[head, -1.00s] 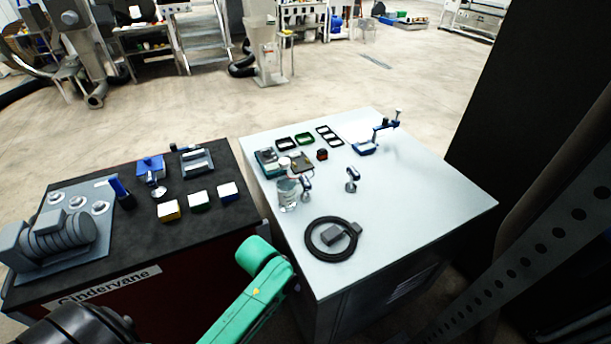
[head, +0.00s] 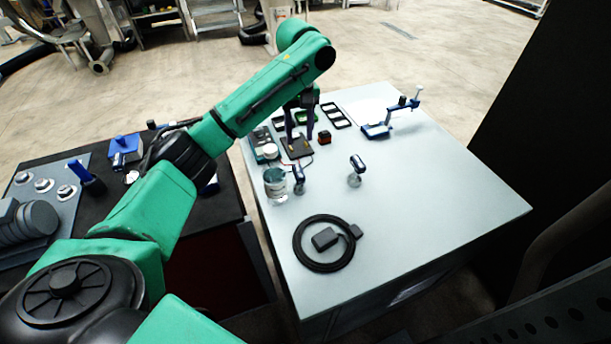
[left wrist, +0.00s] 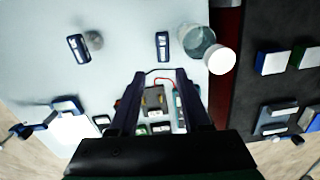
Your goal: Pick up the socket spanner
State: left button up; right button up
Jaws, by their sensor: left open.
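No tool in view is clearly a socket spanner. Two small dark-blue and silver tools stand on the white-topped table: one (head: 356,170) near its middle, the other (head: 299,178) beside the glass jar. In the left wrist view they show as a dark tool with a silver round part (left wrist: 78,48) and a dark upright bar (left wrist: 162,46). I cannot tell whether either is the spanner. My left gripper (head: 300,148) is open and points down over the dark plate (head: 296,150) at the table's left. My right gripper is out of view.
The glass jar (head: 275,186) stands at the table's left edge. A coiled black cable (head: 326,243) lies in front. A blue clamp-like stand (head: 378,130) is at the back right. The table's right half is clear. A dark bench (head: 105,215) adjoins on the left.

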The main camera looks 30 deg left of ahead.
pick_arm(q)
jog(key=p, duration=0.2)
send_over(299, 171)
jog(key=f, duration=0.6)
jog(key=shift+s+f, duration=0.3)
jog(key=shift+s, duration=0.1)
jog(key=f, duration=0.2)
jog(key=f+p, duration=0.1)
jog(key=f, duration=0.3)
jog(key=shift+w+a+f+p, duration=0.1)
jog(key=shift+w+f+p, duration=0.25)
jog(key=shift+f, duration=0.05)
jog(key=shift+w, duration=0.1)
grip_shut()
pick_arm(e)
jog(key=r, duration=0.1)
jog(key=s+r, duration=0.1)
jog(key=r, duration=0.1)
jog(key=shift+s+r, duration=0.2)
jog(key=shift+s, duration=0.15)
